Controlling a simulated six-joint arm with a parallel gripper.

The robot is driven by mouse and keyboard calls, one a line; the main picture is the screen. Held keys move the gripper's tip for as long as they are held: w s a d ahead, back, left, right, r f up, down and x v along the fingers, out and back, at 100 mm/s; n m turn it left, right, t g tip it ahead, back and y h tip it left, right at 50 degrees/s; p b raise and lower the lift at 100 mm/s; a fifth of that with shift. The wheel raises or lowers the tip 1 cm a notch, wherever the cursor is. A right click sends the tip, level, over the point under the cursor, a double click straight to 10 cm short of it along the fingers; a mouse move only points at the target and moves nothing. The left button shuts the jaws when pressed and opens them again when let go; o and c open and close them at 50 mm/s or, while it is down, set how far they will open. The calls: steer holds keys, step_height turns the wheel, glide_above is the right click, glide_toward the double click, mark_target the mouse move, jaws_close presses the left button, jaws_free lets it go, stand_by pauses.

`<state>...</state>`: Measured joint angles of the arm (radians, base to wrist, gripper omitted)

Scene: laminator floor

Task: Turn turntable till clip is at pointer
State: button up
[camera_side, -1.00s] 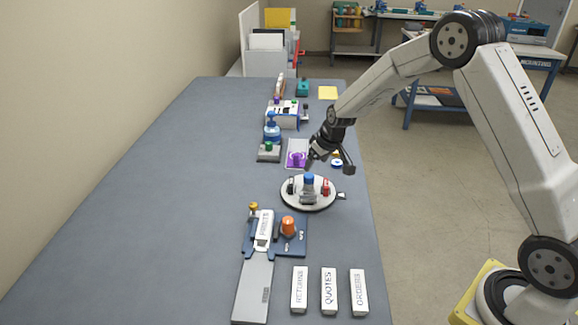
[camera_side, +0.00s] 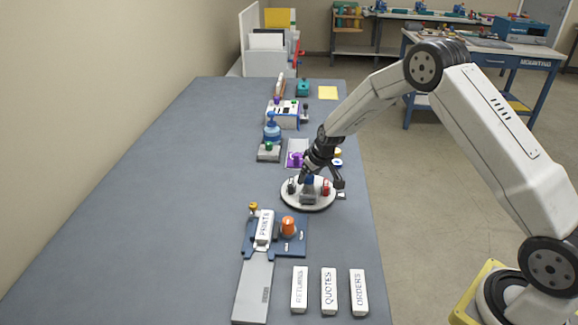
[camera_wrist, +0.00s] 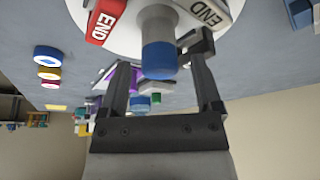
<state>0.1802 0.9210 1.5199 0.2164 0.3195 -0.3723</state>
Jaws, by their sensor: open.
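The round white turntable (camera_side: 308,204) lies on the grey bench and carries a red piece (camera_side: 325,188), a grey piece (camera_side: 308,198) and a small dark piece (camera_side: 291,188). I cannot tell for sure which is the clip. A blue-capped knob (camera_wrist: 159,58) stands at the turntable's centre. My gripper (camera_side: 322,181) is open over the turntable. In the wrist view the knob shows between its fingers; contact is unclear. The red piece (camera_wrist: 106,20) there reads END.
A blue fixture (camera_side: 292,245) with an orange knob (camera_side: 288,224) stands in front of the turntable. Labelled blocks (camera_side: 329,291) lie at the front right. A purple item (camera_side: 296,159) and a blue bottle (camera_side: 272,133) stand behind. The bench's left side is clear.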

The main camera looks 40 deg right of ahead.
jaws_close()
